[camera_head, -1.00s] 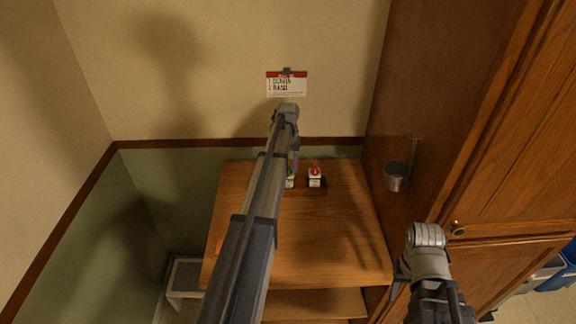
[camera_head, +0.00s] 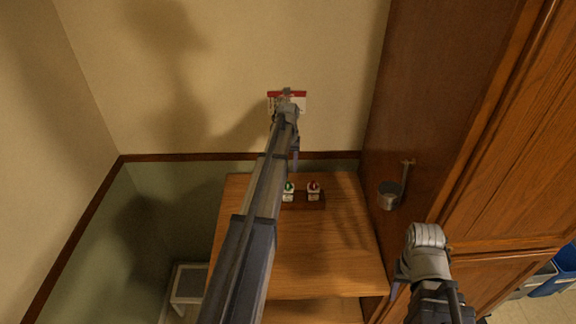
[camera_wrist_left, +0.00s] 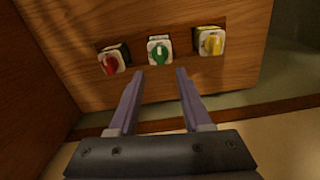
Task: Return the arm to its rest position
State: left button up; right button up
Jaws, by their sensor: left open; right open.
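My left arm reaches from the bottom up over the wooden counter. Its gripper (camera_head: 295,158) is open and hangs above the counter's back, apart from the knobs. In the left wrist view both fingers (camera_wrist_left: 158,74) are spread and nothing is between them. That view shows a red knob (camera_wrist_left: 111,62), a green knob (camera_wrist_left: 159,52) and a yellow knob (camera_wrist_left: 212,43). In the head view the green knob (camera_head: 289,188) and red knob (camera_head: 313,187) show; the yellow one is hidden by my arm. My right gripper (camera_head: 397,286) is low at the right, pointing down and empty.
A small white stool (camera_head: 188,285) stands at lower left.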

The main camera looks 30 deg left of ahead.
dwell(0.3)
pick_arm(q)
jog(key=s+d+f+m+b, duration=0.1)
jog(key=s+d+f+b, duration=0.15)
jog(key=d, duration=0.45)
jog(key=s+d+f+m+b, duration=0.2)
jog(key=s+d, duration=0.2)
jog(key=d, duration=0.4)
jog(key=s+d+f+m+b, duration=0.1)
jog(key=s+d+f+b, duration=0.15)
jog(key=d, duration=0.45)
jog(key=s+d+f+m+b, duration=0.2)
jog(key=s+d+f+b, duration=0.1)
jog(key=s+d, duration=0.4)
jog(key=s+d+f+m+y+b, duration=0.1)
jog(key=s+d+f+m+b, duration=0.2)
jog(key=s+d, duration=0.5)
jog(key=s, duration=0.3)
jog(key=shift+s+d, duration=0.15)
jog(key=shift+s, duration=0.15)
